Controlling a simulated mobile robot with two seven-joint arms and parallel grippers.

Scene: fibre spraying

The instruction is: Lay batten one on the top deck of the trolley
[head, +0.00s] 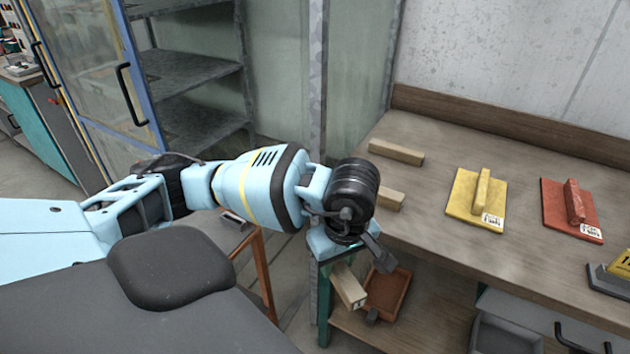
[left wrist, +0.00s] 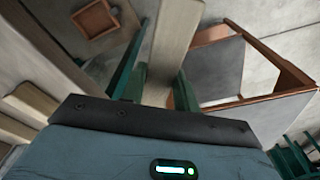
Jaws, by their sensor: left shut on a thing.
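My left gripper (head: 345,262) points down past the front left corner of the workbench. It is shut on a pale wooden batten (head: 348,287), which hangs tilted in front of the bench's lower shelf. The left wrist view shows this batten (left wrist: 172,45) between the teal fingers of the left gripper (left wrist: 157,92). The trolley, with a red-brown frame (head: 265,275), is mostly hidden behind my arm. In the left wrist view its grey deck (left wrist: 212,72) lies right of the batten, apart from it, and looks bare. My right gripper is out of view.
Two more battens lie on the workbench (head: 440,225), one at the back (head: 397,152) and one nearer (head: 389,200). A yellow float (head: 465,200) and a red float (head: 560,215) lie further right. A brown tray (head: 388,295) sits below. Metal shelving (head: 190,75) stands behind.

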